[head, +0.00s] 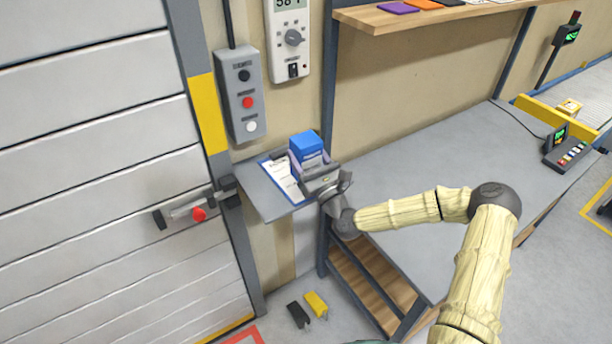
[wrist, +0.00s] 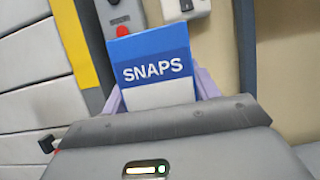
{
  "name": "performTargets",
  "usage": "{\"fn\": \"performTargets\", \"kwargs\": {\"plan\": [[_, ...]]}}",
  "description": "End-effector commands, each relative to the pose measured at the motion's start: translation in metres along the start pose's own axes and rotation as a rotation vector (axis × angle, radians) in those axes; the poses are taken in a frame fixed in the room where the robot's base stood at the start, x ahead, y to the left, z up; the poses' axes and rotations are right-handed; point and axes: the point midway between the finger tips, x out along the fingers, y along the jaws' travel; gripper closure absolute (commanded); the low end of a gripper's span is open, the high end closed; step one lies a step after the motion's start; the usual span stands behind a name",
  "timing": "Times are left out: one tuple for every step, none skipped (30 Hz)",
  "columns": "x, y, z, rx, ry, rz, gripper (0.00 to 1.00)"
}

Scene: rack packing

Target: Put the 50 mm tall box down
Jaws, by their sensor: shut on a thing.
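A blue and white box (head: 306,146) is in my gripper (head: 309,160), over the small grey shelf (head: 254,188) beside the door. In the wrist view the box (wrist: 150,62) shows the word SNAPS, with a purple finger on each side of it. My gripper is shut on the box. A clipboard with paper (head: 281,180) lies on the shelf, just left of and partly behind the gripper. The underside of the box is hidden, so I cannot tell whether it touches the shelf or clipboard.
A grey control box with buttons (head: 240,95) and a meter (head: 289,38) hang on the wall above the shelf. A large grey workbench (head: 420,165) at the right has a mostly clear top. A door handle with a red knob (head: 190,211) is at the left.

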Motion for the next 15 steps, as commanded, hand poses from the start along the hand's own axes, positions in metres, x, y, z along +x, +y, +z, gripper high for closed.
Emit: {"fn": "performTargets", "kwargs": {"plan": [[-0.002, 0.000, -0.006, 0.001, 0.000, -0.002, 0.63], [-0.004, 0.000, -0.011, 0.001, -0.001, -0.001, 0.63], [-0.006, 0.000, -0.015, 0.002, -0.001, -0.002, 0.63], [-0.007, 0.000, -0.018, 0.001, -0.001, -0.001, 0.63], [-0.008, 0.000, -0.019, 0.001, -0.002, -0.001, 0.63], [-0.009, 0.000, -0.021, 0.000, -0.003, -0.001, 0.63], [-0.009, 0.000, -0.021, 0.000, -0.003, -0.001, 0.63], [-0.009, 0.000, -0.021, 0.000, -0.004, -0.001, 0.63], [-0.009, 0.000, -0.021, 0.000, -0.004, -0.001, 0.63], [-0.009, 0.000, -0.021, 0.000, -0.003, -0.001, 0.63], [-0.009, 0.000, -0.021, 0.000, -0.003, -0.001, 0.63], [-0.009, 0.000, -0.021, 0.000, -0.003, -0.001, 0.63], [-0.009, 0.000, -0.021, 0.000, -0.003, -0.001, 0.63], [-0.009, 0.000, -0.022, 0.000, -0.003, -0.001, 0.63], [-0.010, 0.000, -0.023, 0.000, -0.002, -0.002, 0.63]]}}
